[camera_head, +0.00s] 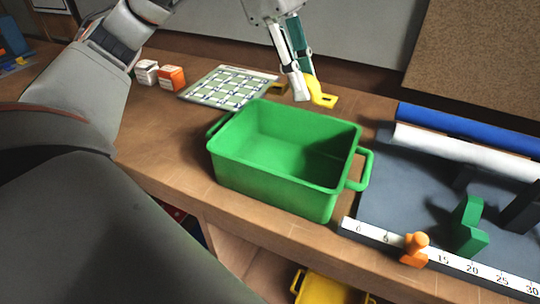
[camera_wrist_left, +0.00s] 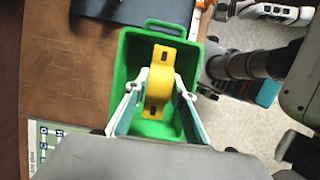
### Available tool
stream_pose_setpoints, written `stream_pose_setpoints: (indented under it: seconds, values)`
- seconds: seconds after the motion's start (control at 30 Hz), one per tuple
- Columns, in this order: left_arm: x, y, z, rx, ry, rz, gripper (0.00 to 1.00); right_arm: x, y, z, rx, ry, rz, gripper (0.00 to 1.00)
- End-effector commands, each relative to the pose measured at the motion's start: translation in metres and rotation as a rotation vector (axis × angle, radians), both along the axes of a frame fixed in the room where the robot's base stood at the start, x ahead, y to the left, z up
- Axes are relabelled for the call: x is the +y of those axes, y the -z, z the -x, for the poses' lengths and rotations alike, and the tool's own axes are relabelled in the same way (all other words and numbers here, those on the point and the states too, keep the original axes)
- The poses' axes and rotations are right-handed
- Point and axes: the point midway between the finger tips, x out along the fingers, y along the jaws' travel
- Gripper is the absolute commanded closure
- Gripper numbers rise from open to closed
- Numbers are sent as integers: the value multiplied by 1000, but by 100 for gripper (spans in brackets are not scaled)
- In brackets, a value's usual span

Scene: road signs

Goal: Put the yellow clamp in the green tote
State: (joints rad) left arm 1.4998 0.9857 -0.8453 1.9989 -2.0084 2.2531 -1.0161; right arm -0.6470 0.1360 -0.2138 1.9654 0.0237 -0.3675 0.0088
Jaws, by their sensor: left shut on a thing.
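The green tote (camera_head: 235,172) stands on the wooden bench, open at the top. Its inside looks empty in the head view. My left gripper (camera_head: 303,88) points down and is shut on the yellow clamp (camera_head: 324,98), which shows beyond the tote's back rim in the head view. In the left wrist view, the fingers of my left gripper (camera_wrist_left: 161,82) hold the yellow clamp (camera_wrist_left: 159,78) between them. The clamp is seen there against the inside of the green tote (camera_wrist_left: 124,62), with tote visible around it. Its exact height is hard to tell. My right gripper does not show.
A green patterned board (camera_head: 232,88) lies behind the tote, left of the gripper. An orange box (camera_head: 171,77) and a white box (camera_head: 146,72) stand farther left. On the right are a blue roll (camera_head: 465,127), a ruler strip (camera_head: 460,263), an orange peg (camera_head: 414,250) and a green block (camera_head: 468,228).

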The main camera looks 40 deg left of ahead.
Motion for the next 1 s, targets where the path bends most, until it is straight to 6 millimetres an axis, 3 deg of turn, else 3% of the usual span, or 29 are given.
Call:
stream_pose_setpoints:
  seconds: [0.17,0.27,0.8,1.0]
  values:
    - [10,3,6,2,-1,-7,100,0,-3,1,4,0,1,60]
    - [11,15,6,4,-1,-9,100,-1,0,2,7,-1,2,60]
    - [11,132,7,6,-1,-8,100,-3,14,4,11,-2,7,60]
    - [11,159,6,3,-2,-8,100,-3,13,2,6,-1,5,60]
